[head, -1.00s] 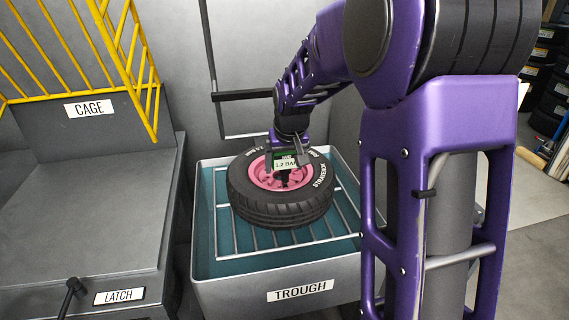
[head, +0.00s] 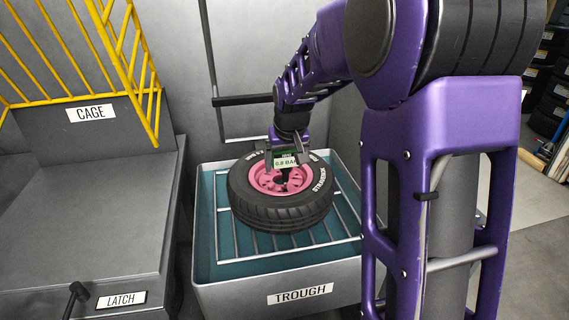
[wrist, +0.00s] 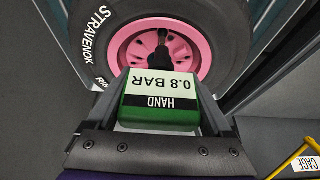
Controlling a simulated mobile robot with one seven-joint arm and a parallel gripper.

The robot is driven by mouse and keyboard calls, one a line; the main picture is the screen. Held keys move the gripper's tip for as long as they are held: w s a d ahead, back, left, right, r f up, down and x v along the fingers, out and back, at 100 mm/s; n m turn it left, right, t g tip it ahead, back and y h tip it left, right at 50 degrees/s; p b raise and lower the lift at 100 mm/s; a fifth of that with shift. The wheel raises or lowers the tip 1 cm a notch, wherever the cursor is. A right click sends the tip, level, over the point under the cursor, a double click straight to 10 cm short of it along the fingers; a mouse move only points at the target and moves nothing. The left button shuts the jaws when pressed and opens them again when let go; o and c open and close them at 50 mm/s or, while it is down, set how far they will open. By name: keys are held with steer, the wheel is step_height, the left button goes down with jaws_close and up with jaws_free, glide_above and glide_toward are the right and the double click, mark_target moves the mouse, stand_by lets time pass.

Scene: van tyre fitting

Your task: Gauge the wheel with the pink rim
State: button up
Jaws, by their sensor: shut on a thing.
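The wheel with the pink rim (head: 268,181) lies flat on the bars over the trough (head: 285,296). Its black tyre (head: 282,215) has white lettering. My gripper (head: 287,165) is above the rim, shut on a green gauge (head: 285,161) with a pale display. In the wrist view the gauge (wrist: 160,98) reads 0.8 BAR, with HAND below it, upside down in the picture. A dark stem runs from the gauge toward the rim in the wrist view. I cannot tell whether it touches the valve.
The yellow cage (head: 60,50) stands at the left over a grey bench, with a latch (head: 73,293) at its front. A dark horizontal bar (head: 242,99) is on the wall behind the trough. Stacked tyres (head: 549,100) stand far right.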

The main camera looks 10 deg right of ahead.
steer(key=shift+r+p, duration=1.35)
steer(key=shift+r, duration=0.75)
steer(key=shift+f, duration=0.1)
